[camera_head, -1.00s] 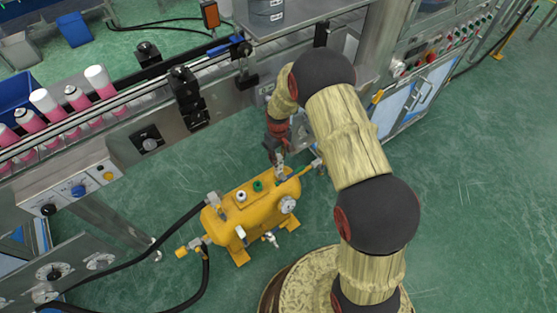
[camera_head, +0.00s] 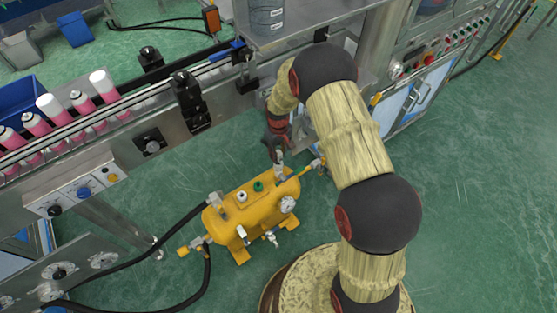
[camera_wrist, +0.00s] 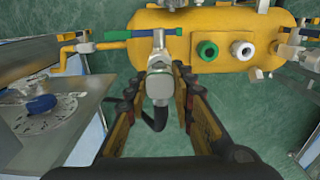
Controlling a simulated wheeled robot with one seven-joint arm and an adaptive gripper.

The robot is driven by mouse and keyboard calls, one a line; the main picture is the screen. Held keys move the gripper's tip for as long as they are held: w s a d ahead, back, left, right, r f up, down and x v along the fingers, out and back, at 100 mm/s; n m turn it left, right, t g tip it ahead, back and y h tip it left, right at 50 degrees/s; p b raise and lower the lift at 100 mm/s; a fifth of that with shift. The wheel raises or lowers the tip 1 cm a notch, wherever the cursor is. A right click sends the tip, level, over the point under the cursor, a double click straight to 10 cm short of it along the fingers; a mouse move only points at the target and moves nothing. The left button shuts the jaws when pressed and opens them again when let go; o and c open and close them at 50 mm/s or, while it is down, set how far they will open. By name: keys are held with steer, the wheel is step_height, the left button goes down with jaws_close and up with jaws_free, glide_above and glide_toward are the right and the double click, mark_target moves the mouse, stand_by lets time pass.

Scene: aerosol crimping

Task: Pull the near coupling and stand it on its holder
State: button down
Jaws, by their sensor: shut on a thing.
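My gripper (camera_wrist: 160,108) is shut on a silver metal coupling (camera_wrist: 160,85) that has a dark hose or curved piece below it. The coupling sits at the near side of the yellow tank in the wrist view, by a green handle (camera_wrist: 120,35). In the head view my gripper (camera_head: 277,152) is at the back right end of the yellow tank (camera_head: 235,212). I cannot tell whether the coupling is still joined to its fitting. A green ring (camera_wrist: 207,51) and a white ring (camera_wrist: 243,50) stand on the tank. I cannot make out which part is the holder.
A round gauge (camera_head: 287,204) and small valves stick out of the tank. Black hoses (camera_head: 185,225) run from its left end. A conveyor with pink and white cans (camera_head: 80,102) stands behind. Green floor is open to the right.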

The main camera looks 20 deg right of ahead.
steer(key=shift+r+p, duration=0.85)
steer(key=shift+r, duration=0.5)
